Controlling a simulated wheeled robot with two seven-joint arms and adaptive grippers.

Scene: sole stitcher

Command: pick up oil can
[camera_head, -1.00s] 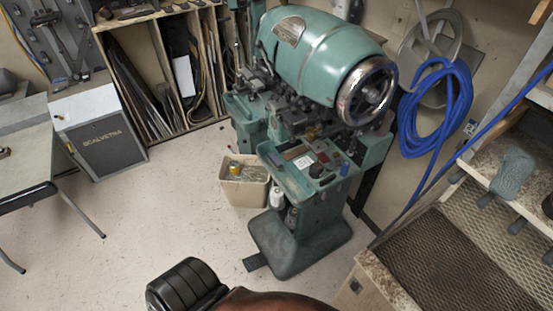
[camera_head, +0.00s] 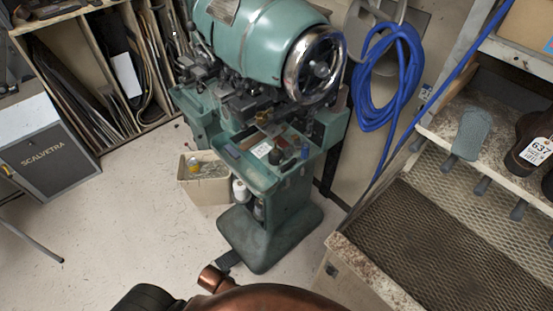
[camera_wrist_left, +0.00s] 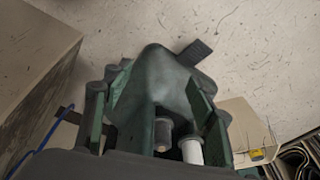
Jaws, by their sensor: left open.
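I cannot make out the oil can for certain. Several small items, one of them dark (camera_head: 275,156), stand on the tray (camera_head: 262,184) of the green stitching machine (camera_head: 250,45), too small to tell apart. My left gripper (camera_wrist_left: 157,92) is open and empty in the left wrist view, its dark fingers on both sides of the picture. The machine's foot (camera_wrist_left: 160,70) shows beyond them. A grey spool (camera_wrist_left: 162,133) and a white spool (camera_wrist_left: 191,151) show between the fingers. My left gripper does not show clearly in the head view, and my right gripper is not in view.
A bin (camera_head: 205,192) stands left of the machine's foot, with a yellow-topped item (camera_head: 193,161) in it. A bench with a mesh mat (camera_head: 440,250) is at the right. A blue hose (camera_head: 372,95) hangs on the wall.

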